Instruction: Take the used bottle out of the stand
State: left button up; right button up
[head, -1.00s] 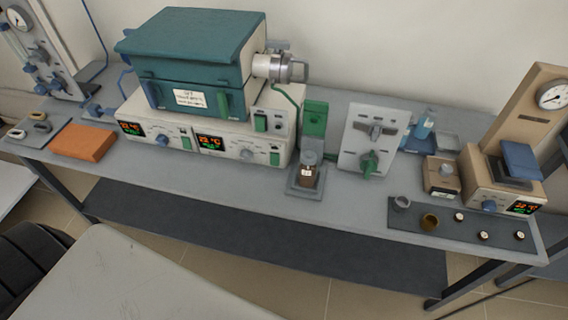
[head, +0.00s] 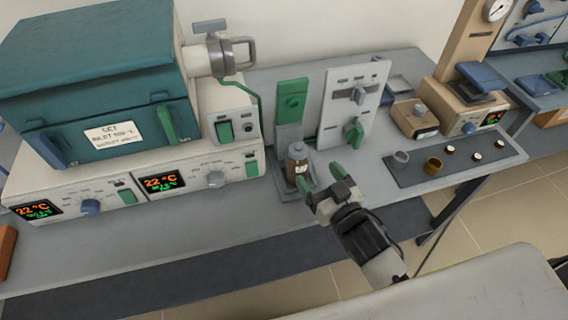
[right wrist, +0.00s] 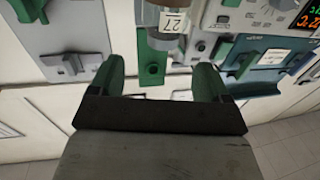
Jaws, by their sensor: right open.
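The used bottle (head: 297,162), brown with a pale label and grey cap, stands upright in the stand, which has a grey base and a green upper block (head: 292,100). My right gripper (head: 320,179) is open and empty, just in front and to the right of the bottle. In the right wrist view, the open green fingers (right wrist: 161,78) frame the stand's green block (right wrist: 152,68). The labelled bottle (right wrist: 172,20) shows beyond them at the top edge, partly cut off. Whether a fingertip touches the bottle or stand is unclear. My left gripper is out of view.
A teal furnace (head: 95,80) on white controllers stands left of the stand. A grey panel with knobs (head: 350,100) stands close behind on the right. A dark mat (head: 455,165) with small cups lies farther right, near a beige instrument (head: 470,95). The bench front is clear.

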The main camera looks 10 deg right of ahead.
aim_at(303, 157)
jog(key=x, duration=0.3)
jog(key=shift+w+d, duration=0.1)
jog(key=shift+w, duration=0.15)
jog(key=x, duration=0.3)
jog(key=p+x, duration=0.1)
jog(key=x, duration=0.1)
jog(key=shift+w+a, duration=0.2)
jog(key=shift+a, duration=0.25)
jog(key=shift+s, duration=0.1)
jog(key=shift+c, duration=0.3)
jog(key=c, duration=1.2)
